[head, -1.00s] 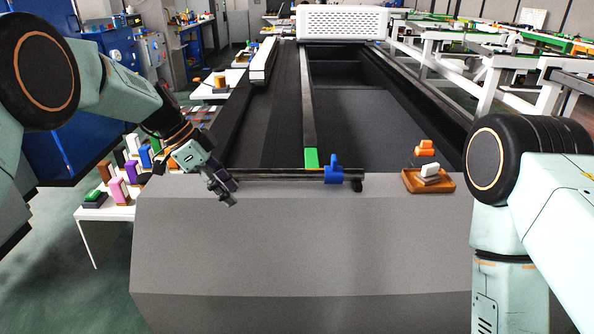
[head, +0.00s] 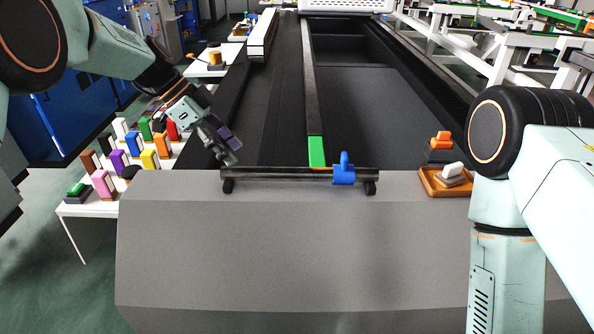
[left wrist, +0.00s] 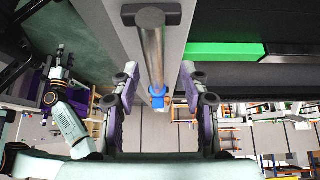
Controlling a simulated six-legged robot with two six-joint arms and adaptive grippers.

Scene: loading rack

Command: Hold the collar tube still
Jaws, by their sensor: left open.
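The collar tube (head: 280,174) is a dark, shiny bar lying crosswise on small black supports at the grey counter's back edge. A blue collar (head: 344,170) with an upright knob sits around it, right of the middle. My left gripper (head: 233,151) is open and empty, just above and behind the tube's left end in the head view. In the left wrist view the tube (left wrist: 153,50) runs lengthwise between my spread fingers (left wrist: 160,78), with the blue collar (left wrist: 158,103) farther along. No finger visibly touches the tube. My right gripper is outside the views.
An orange tray (head: 431,183) with a white-topped block stands right of the tube. A green block (head: 316,152) is just behind it. A white side table (head: 85,211) with several coloured blocks is at the left. The grey counter (head: 300,240) in front is clear.

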